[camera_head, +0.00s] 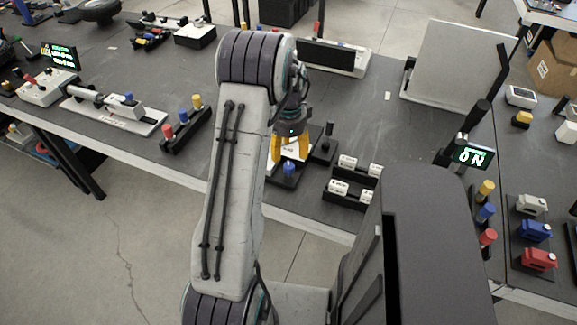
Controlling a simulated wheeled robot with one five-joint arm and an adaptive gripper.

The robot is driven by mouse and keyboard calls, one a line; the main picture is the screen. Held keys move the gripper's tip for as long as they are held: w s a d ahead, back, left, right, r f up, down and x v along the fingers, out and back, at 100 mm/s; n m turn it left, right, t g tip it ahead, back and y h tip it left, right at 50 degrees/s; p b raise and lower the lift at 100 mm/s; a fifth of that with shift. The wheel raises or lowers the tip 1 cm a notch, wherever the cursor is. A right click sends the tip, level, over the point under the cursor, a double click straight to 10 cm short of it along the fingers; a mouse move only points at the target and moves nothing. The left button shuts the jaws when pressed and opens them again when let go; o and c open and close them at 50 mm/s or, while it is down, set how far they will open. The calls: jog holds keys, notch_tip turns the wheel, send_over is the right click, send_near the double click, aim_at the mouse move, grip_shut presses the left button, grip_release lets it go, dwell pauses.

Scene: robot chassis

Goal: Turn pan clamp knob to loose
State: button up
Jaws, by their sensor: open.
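My gripper (290,150) points down in the head view, with its yellow fingers apart. My arm hides the area left of the plate.
A black upright lever (327,143) stands just right of the gripper. A black rack with white blocks (347,187) is to the right. Left are a rack of coloured knobs (184,130) and a white rail device (115,107).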

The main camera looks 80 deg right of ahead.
aim_at(289, 165)
jog(key=shift+f+p, duration=0.35)
jog(key=shift+f, duration=3.3)
jog(key=shift+o, duration=0.2)
grip_shut()
